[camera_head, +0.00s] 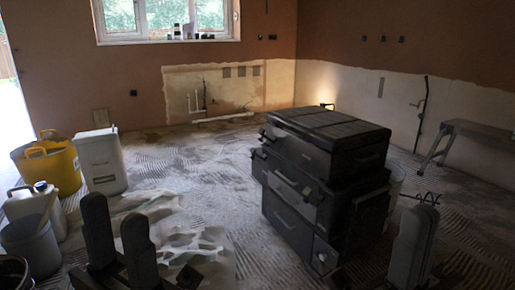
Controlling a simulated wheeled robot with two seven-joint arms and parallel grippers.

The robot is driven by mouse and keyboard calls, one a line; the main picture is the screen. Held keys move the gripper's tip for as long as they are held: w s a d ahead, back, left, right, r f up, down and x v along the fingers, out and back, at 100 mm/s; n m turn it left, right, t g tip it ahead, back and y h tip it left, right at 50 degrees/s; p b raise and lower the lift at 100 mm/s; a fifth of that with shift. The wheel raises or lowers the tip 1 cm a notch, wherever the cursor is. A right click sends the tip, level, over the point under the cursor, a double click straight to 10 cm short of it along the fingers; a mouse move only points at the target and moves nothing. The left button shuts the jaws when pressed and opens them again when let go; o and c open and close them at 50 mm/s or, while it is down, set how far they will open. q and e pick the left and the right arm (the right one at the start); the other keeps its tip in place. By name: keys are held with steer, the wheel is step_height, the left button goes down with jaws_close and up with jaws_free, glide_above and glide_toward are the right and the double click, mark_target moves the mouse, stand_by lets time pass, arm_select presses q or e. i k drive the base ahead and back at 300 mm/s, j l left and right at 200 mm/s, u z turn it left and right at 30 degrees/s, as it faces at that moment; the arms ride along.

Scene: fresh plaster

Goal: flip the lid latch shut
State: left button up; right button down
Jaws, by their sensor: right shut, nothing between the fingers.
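A black stacked toolbox (300,185) stands on the floor right of centre, with its ribbed lid (325,124) lying on top. Small dark protrusions (268,134) on its left side near the lid may be latches; it is too dark to tell which is the lid latch or how it sits. My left gripper (116,208) is at the lower left, its two fingers upright and apart, with nothing between them. My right gripper (417,212) is at the lower right, shut and empty, in front and to the right of the toolbox. Neither gripper visibly touches the toolbox.
A yellow tub (50,165), a white bin (102,163), a white jerrycan (40,205) and a grey bucket (32,245) stand at the left. A crumpled pale sheet (180,235) lies near my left gripper. A bench (478,131) stands at the right. The floor behind is mostly clear.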

mark_target(273, 139)
steer(key=i+j+u, duration=0.1)
steer(key=i+u, duration=0.2)
steer(key=i, duration=0.3)
steer(key=i+u, duration=0.25)
steer(key=i, duration=0.35)
steer(key=i+l+u, duration=0.3)
steer(key=i, duration=0.3)
